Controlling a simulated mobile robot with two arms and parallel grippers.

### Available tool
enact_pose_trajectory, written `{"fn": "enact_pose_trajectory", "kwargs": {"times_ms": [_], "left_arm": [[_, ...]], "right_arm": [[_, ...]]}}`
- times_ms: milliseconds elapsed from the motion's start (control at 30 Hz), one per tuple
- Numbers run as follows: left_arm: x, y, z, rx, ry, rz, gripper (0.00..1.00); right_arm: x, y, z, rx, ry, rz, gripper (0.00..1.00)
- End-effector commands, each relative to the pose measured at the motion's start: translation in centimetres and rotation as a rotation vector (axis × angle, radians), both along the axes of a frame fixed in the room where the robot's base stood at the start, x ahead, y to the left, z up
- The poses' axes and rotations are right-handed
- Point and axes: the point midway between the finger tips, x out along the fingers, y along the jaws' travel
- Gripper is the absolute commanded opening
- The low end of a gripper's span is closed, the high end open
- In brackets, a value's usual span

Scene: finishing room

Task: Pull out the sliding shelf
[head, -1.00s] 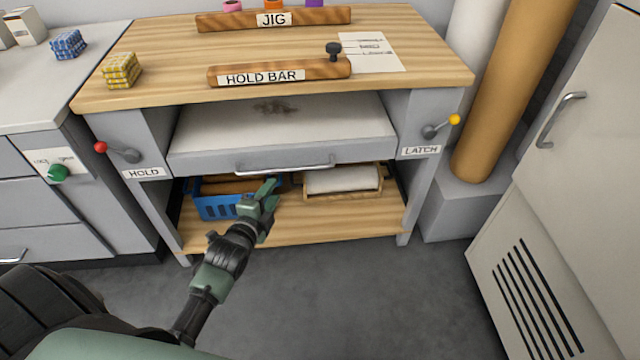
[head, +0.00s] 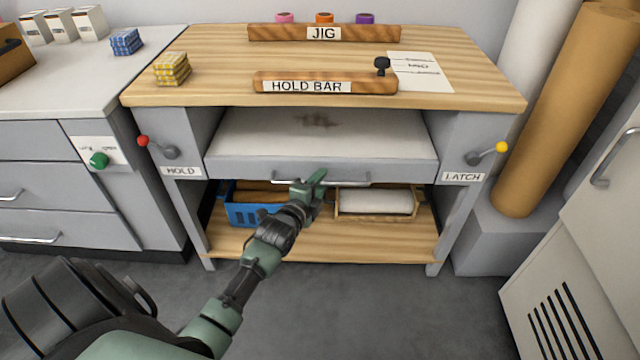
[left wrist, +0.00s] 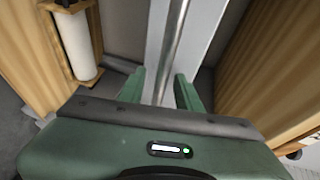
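The sliding shelf (head: 320,142) is a pale board with a grey front, under the wooden top of the workbench. A dark smudge marks its surface. Its metal bar handle (head: 350,182) runs along the front and shows in the left wrist view (left wrist: 173,45). My left gripper (head: 314,180) is at the handle and covers part of it in the head view. In the left wrist view its two green fingers (left wrist: 162,88) are apart, with the bar running between them; I see no grip on it. My right gripper is not in view.
A HOLD lever with red knob (head: 142,141) is on the left post, a LATCH lever with yellow knob (head: 502,147) on the right. Below stand a blue crate (head: 243,214) and a wooden tray (head: 376,216). A cabinet (head: 575,275) stands at right; the front floor is clear.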

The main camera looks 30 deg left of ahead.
Motion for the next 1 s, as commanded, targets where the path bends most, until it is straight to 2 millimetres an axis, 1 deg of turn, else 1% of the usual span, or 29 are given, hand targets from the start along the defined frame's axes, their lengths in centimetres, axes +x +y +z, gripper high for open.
{"fn": "enact_pose_trajectory", "kwargs": {"times_ms": [133,167,200,267,300,1000], "left_arm": [[-0.01,0.01,0.01,0.0,0.0,0.0,0.34],[-0.01,0.01,0.01,0.0,0.0,0.0,0.31],[-0.01,0.01,0.01,0.0,0.0,0.0,0.2],[-0.01,0.01,0.01,0.0,0.0,0.0,0.03],[-0.02,0.01,0.0,0.0,0.0,0.0,0.0],[-0.05,0.0,-0.03,-0.001,0.001,0.0,0.0]], "right_arm": [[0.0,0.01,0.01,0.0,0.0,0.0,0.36],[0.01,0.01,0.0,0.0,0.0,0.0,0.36],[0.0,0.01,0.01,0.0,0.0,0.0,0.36],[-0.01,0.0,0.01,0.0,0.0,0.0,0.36],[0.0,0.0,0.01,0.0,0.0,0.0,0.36],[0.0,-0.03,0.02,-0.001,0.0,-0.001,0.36]]}}
